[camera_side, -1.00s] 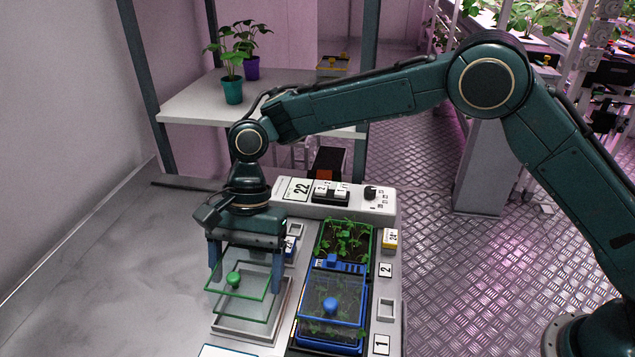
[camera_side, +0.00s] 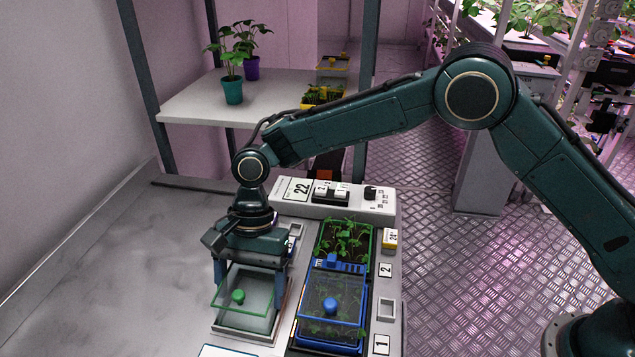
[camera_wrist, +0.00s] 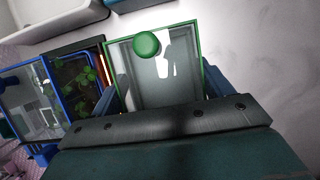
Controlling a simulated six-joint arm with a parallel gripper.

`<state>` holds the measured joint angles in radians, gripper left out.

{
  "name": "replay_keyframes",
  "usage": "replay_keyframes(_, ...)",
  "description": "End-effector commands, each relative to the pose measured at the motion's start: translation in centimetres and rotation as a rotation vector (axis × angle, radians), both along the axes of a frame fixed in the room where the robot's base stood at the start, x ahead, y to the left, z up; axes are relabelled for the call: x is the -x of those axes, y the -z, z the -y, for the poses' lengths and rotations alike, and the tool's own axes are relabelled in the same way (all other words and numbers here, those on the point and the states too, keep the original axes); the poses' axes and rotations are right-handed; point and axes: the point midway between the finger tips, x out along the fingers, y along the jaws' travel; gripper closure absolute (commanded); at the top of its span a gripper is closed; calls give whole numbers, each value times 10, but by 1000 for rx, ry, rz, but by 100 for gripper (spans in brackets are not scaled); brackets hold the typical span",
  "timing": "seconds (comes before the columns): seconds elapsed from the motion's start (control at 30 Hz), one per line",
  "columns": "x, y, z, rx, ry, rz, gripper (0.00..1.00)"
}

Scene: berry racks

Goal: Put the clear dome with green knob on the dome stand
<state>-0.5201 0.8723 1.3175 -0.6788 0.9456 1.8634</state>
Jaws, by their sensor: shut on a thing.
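The clear dome with green knob (camera_side: 229,306) is in my gripper (camera_side: 249,284), whose two blue fingers press on opposite sides of it. The dome is upright, its green knob (camera_side: 238,297) on top. The dome stand (camera_side: 244,337), a pale grey square frame, lies right under the dome on the left of the bench. The dome is low over it, and I cannot tell whether its lower edge touches. In the wrist view the green-rimmed dome (camera_wrist: 150,88) fills the space between my fingers; the stand is hidden there.
A blue-rimmed clear dome with blue knob (camera_side: 330,306) covers a tray just right of the stand. An uncovered seedling tray (camera_side: 345,240) sits behind it. A control box marked 22 (camera_side: 298,188) stands at the back. The bench (camera_side: 120,290) at left is clear.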

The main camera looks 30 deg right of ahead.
Motion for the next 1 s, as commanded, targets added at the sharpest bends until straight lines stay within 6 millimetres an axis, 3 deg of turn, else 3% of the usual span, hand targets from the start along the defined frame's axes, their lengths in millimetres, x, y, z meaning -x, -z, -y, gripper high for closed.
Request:
replay_keyframes(0.07, 0, 2, 0, 1, 1, -1, 45)
replay_keyframes(0.1, 0, 2, 0, 0, 0, 0, 13)
replay_keyframes(0.2, 0, 2, 0, 1, 0, -1, 0)
replay_keyframes(0.63, -1, -6, 1, -1, -1, 0, 0)
replay_keyframes(1.0, -14, -48, 13, -3, 1, 1, 0)
